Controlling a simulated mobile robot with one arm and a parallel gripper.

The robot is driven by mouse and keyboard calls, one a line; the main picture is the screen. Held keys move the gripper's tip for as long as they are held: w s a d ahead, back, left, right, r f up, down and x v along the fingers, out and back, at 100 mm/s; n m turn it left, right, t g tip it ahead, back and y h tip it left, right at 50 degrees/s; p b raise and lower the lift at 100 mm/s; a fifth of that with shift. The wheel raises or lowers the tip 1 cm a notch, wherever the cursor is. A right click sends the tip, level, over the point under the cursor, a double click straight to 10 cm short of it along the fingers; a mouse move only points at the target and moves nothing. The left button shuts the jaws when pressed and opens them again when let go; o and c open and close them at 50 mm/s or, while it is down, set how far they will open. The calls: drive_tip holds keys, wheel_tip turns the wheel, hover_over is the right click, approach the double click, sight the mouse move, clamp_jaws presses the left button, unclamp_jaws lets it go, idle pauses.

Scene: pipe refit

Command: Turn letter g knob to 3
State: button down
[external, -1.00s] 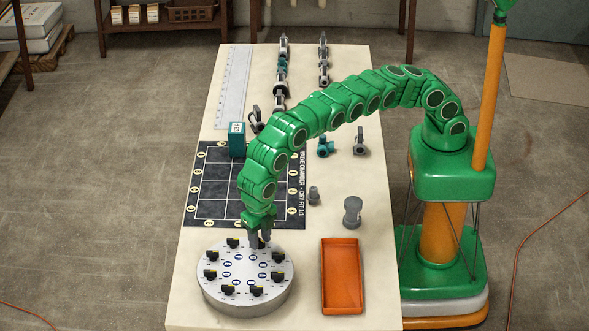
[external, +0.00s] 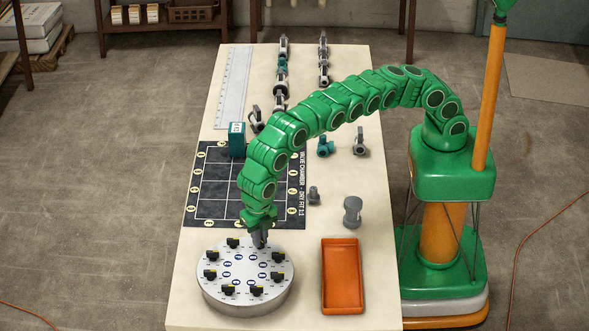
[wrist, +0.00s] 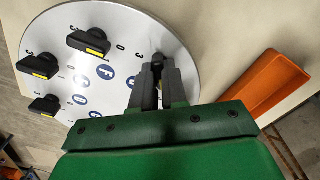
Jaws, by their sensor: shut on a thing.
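A round grey dial plate (external: 247,304) stands at the near end of the table, with several black knobs marked in yellow around its rim and blue letter discs inside them. My gripper (external: 260,242) points down at the plate's far edge and is shut on a black knob there. The wrist view shows the gripper (wrist: 156,85) with the knob mostly hidden between its fingers. The letter beside the held knob is covered, so I cannot tell whether it is g. In the wrist view, discs F (wrist: 107,72) and E (wrist: 81,100) show to its left.
An orange tray (external: 325,285) lies to the right of the plate. A black grid mat (external: 208,195) lies behind it, with a teal block (external: 237,140) at its back edge. Grey fittings (external: 352,212) stand to the right of the mat.

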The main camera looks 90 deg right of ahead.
drive_tip(key=m, duration=1.2)
drive_tip(key=shift+m, duration=0.3)
drive_tip(key=m, duration=1.1)
drive_tip(key=shift+r+m, duration=0.1)
drive_tip(key=shift+m, duration=0.3)
drive_tip(key=c, duration=1.2)
unclamp_jaws()
drive_tip(key=shift+o, duration=0.2)
